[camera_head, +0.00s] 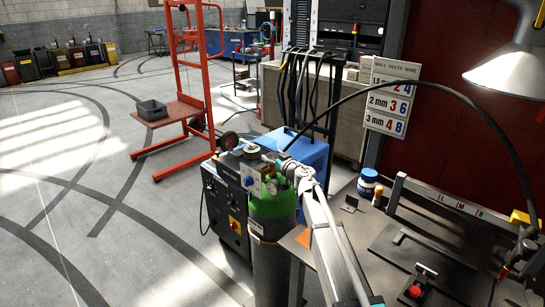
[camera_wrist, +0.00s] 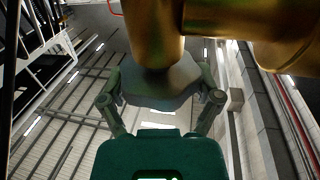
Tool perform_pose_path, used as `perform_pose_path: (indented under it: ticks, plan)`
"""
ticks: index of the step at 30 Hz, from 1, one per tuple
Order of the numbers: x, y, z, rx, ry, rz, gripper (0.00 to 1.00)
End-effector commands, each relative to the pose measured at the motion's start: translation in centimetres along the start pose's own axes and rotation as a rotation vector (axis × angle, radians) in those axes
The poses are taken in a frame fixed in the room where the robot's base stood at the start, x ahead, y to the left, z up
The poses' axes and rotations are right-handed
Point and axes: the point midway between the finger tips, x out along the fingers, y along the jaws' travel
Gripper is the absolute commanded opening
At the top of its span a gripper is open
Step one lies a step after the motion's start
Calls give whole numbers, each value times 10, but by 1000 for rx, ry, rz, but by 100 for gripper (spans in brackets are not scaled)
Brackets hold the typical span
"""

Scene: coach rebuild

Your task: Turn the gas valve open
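The gas cylinder (camera_head: 271,227) stands upright with a green shoulder and a dark body, beside the welding machine. Small round gauges (camera_head: 272,187) show at its top. My gripper (camera_head: 277,163) is at the cylinder's top, and it hides most of the valve there. In the wrist view, a large brass valve body (camera_wrist: 155,35) fills the top of the picture. A grey block-like part (camera_wrist: 160,88) sits under the brass, between the two fingers of my gripper. The fingers are spread to its sides; whether they press on it cannot be told.
A workbench (camera_head: 425,240) with a vise-like tool and a blue tub (camera_head: 367,183) is at right. A dark hose arches over it. A red lift frame (camera_head: 187,90) stands at back left; the left floor is clear.

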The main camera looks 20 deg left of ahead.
Motion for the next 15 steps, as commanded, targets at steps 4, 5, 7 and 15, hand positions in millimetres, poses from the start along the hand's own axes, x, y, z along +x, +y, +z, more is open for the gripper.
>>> perform_pose_path:
  ticks: [4, 5, 7, 15]
  plan:
    - [0, 0, 0, 0, 0, -1, 39]
    - [0, 0, 0, 0, 0, -1, 34]
    - [0, 0, 0, 0, 0, -2, 34]
    - [0, 0, 0, 0, 0, -29, 34]
